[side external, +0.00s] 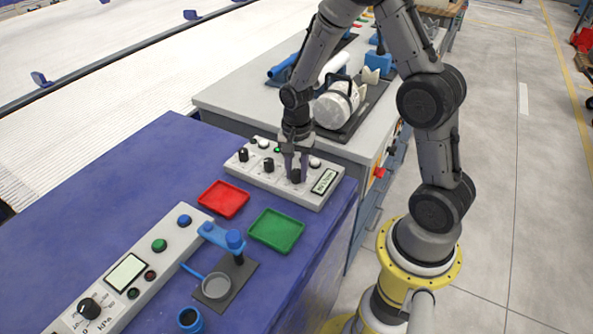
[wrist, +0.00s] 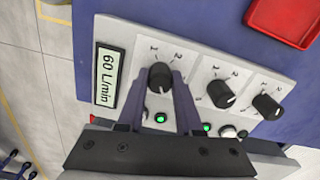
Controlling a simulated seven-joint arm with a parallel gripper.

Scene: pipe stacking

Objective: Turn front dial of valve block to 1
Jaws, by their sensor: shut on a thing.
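The pale valve block (side external: 248,177) stands on the blue table in the side external view and fills much of the wrist view (wrist: 120,25). It has a row of black dials and a display (wrist: 108,77) reading "60 L/min". My gripper (side external: 296,172) points down at the dial nearest the display. In the wrist view, its two fingers (wrist: 160,84) are shut on this front dial (wrist: 159,74), one on each side. Marks 1 and 2 show beside it; its exact pointer setting is hard to tell. Two other dials, the middle one (wrist: 221,93) and the far one (wrist: 266,106), are untouched.
A red tray (side external: 223,199) and a green tray (side external: 276,230) lie close to the block. A small stand with a blue clamp (side external: 234,240) and a long control panel (side external: 170,243) are nearer the camera. A grey bench (side external: 225,98) stands behind the block.

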